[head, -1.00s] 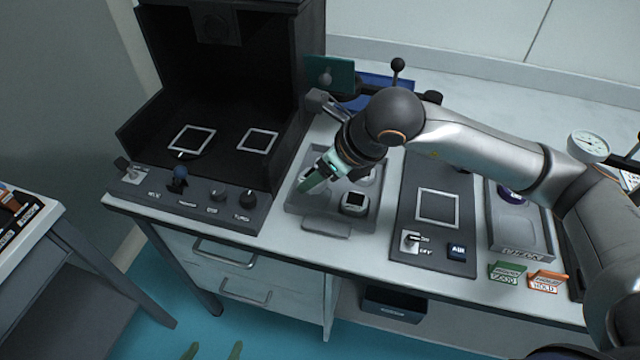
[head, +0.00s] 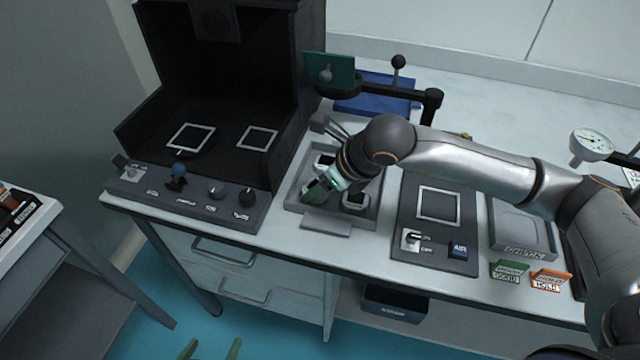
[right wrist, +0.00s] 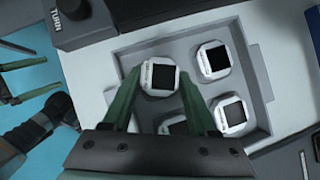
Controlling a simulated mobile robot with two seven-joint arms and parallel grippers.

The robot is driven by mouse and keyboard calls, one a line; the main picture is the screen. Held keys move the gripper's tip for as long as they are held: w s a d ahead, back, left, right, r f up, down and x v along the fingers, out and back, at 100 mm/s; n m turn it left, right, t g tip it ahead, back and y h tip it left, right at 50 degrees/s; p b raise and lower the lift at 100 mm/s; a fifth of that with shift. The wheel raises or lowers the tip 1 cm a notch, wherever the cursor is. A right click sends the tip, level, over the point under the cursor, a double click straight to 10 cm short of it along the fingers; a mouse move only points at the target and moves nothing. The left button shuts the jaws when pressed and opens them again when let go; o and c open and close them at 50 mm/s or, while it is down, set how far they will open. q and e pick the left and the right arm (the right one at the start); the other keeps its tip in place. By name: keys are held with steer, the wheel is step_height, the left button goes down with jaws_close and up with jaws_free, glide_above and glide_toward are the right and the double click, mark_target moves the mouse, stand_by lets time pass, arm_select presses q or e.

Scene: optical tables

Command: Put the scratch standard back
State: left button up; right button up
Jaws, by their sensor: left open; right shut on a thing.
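The grey tray (head: 372,215) on the bench holds several white, clipped-corner standards with black square faces. My right gripper (head: 322,190) reaches down over the tray's left front part. In the right wrist view its green fingers (right wrist: 160,90) are shut on a white standard (right wrist: 160,77) at the tray's upper left. Its small label is too small to read, and I cannot tell whether it touches the tray floor. Other standards sit to its right (right wrist: 214,60) and lower right (right wrist: 230,115), and one is partly hidden below. My left gripper (head: 212,348) is open and empty, low over the blue floor.
A black hood with a knobbed panel (head: 200,200) stands left of the tray. A dark plate with an AIR switch (head: 425,250) lies right of it, then another grey tray (head: 522,240). Behind are a stand arm (head: 400,92) and a blue pad (head: 375,100).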

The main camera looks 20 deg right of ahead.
steer(key=shift+f+b, duration=0.3)
steer(key=shift+f, duration=0.05)
steer(key=shift+r, duration=0.1)
steer(key=o, duration=1.1)
steer(key=shift+o, duration=0.2)
steer(key=shift+r+p, duration=0.35)
steer(key=shift+p, duration=0.25)
arm_select(q)
steer(key=shift+s+a+r+p, duration=0.2)
steer(key=shift+s+r+p, duration=0.1)
steer(key=shift+s+p, duration=0.25)
arm_select(e)
steer(key=v, duration=1.2)
steer(key=shift+r, duration=0.3)
arm_select(q)
steer(key=shift+w, duration=0.15)
